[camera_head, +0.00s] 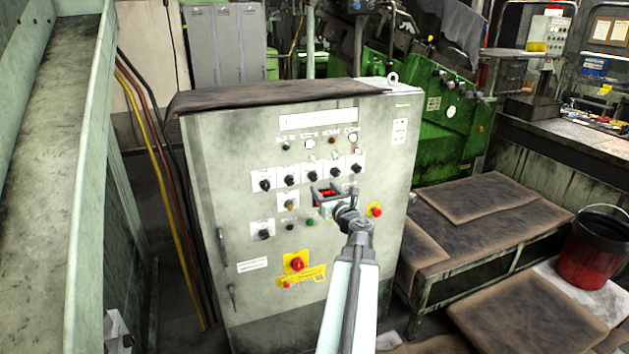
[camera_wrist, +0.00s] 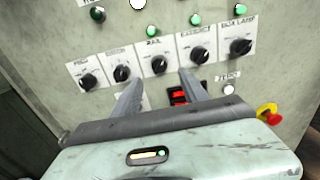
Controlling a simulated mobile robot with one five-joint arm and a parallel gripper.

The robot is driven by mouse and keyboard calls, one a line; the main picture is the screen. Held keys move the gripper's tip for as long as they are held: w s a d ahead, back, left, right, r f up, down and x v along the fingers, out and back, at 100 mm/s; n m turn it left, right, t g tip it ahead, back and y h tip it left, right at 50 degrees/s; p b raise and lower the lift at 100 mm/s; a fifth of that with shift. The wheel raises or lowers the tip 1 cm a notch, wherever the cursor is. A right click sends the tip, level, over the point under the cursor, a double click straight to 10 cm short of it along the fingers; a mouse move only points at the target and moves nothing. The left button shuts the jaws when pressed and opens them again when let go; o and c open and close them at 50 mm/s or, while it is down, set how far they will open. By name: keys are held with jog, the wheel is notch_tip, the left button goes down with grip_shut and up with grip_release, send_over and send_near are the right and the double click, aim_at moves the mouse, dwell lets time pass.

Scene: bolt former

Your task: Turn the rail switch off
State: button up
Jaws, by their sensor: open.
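The rail switch looks to be the middle black rotary knob (camera_wrist: 158,65) in a row on the control panel; its small label is blurred. It also shows in the head view as a dark knob (camera_head: 313,176). I cannot tell clearly which way its pointer stands. My gripper (camera_wrist: 160,78) is open and empty. Its two grey fingers point at the panel, with their tips just below the middle knob in the wrist view, one to each side. In the head view my gripper (camera_head: 328,188) is in front of the panel, below the knob row. Contact cannot be judged.
Other knobs flank it, including the exhaust-side knob (camera_wrist: 199,55) and the far-right knob (camera_wrist: 239,47). A red button (camera_head: 376,210) and an emergency stop (camera_head: 297,264) are nearby. A low table (camera_head: 470,255) stands right.

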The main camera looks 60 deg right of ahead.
aim_at(315, 179)
jog(key=x, duration=0.7)
jog(key=shift+w+d, duration=0.2)
jog(key=shift+w, duration=0.1)
grip_shut()
